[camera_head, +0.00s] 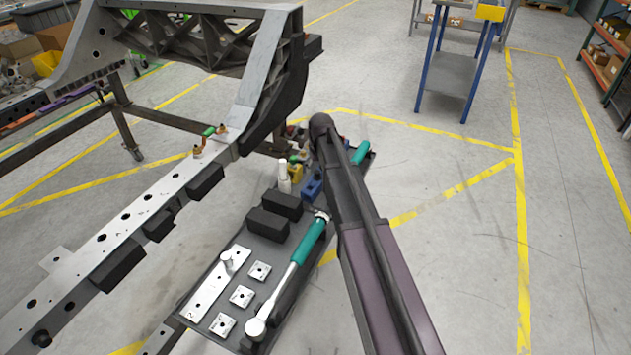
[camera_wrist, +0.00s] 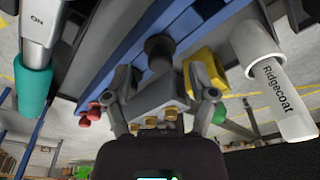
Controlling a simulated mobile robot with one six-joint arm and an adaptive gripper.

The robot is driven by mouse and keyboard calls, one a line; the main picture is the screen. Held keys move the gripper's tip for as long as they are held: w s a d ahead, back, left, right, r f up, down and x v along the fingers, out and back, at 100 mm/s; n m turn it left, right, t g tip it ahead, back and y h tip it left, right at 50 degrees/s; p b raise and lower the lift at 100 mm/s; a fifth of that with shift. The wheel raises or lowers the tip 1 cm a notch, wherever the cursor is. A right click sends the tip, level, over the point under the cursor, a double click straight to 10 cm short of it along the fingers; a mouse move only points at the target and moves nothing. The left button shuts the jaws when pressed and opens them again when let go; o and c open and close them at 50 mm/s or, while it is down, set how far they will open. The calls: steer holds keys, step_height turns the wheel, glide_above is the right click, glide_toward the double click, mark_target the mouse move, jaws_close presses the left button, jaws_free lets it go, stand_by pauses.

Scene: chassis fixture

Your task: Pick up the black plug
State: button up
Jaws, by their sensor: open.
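A black plug (camera_wrist: 159,48) shows in the wrist view as a dark round-ended cylinder against a blue holder (camera_wrist: 115,48). My gripper (camera_wrist: 160,82) is open, with one finger on each side of the line to the plug. I cannot tell whether the fingers touch it. A grey block with brass fittings (camera_wrist: 155,101) also shows between the fingers. In the head view, part of the blue holder (camera_head: 313,186) shows beside my arm. There my arm hides my gripper, and I cannot make out the plug.
A dark tray (camera_head: 210,262) holds black blocks (camera_head: 268,223), a green-handled wrench (camera_head: 306,243) and metal plates (camera_head: 242,296). A white bottle (camera_wrist: 281,92) and yellow part (camera_wrist: 205,68) stand close to my gripper. The chassis rail (camera_head: 130,228) runs left of the tray. Open floor lies right.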

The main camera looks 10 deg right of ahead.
steer(key=shift+w+f+b, duration=0.15)
steer(key=shift+f+b, duration=0.6)
steer(key=shift+f, duration=0.25)
steer(key=c, duration=0.9)
